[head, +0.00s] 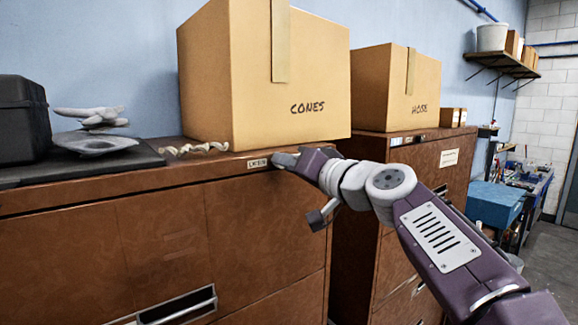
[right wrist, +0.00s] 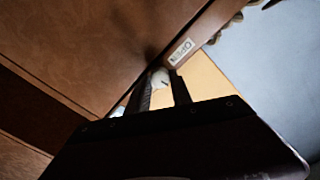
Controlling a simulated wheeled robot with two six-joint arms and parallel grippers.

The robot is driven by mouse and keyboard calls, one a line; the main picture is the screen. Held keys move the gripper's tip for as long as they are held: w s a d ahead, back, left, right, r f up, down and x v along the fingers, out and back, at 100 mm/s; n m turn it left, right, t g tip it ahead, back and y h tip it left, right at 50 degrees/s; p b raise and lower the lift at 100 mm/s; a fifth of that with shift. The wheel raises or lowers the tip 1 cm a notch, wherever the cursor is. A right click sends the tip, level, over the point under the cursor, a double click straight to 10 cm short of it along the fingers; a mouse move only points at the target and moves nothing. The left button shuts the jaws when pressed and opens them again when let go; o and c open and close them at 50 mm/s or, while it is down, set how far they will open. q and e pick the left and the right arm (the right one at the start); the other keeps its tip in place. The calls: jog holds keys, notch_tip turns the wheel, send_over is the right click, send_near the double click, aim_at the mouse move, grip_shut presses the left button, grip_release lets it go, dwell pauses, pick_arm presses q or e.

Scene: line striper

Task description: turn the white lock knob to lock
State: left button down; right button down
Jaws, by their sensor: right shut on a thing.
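The white lock knob (right wrist: 160,77) shows in the right wrist view at the upper front of the brown cabinet (head: 165,240). My right gripper (right wrist: 161,90) has its two dark fingers on either side of the knob and is shut on it. My left gripper is not in view.
A box marked CONES (head: 210,80) stands on the cabinet, just behind my right gripper. A box marked HOSE (head: 375,95) stands on a second cabinet (head: 345,250). A black case (head: 22,120) and a twisted pale object (head: 195,149) lie on top at the left.

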jog(key=m+p, duration=0.1)
jog(key=m, duration=0.9)
jog(key=shift+d+r+m, duration=0.1)
jog(key=shift+r+m, duration=0.05)
jog(key=shift+m, duration=0.15)
dwell(0.5)
jog(key=c, duration=1.3)
grip_release()
jog(key=shift+o, duration=0.8)
jog(key=shift+w, duration=0.1)
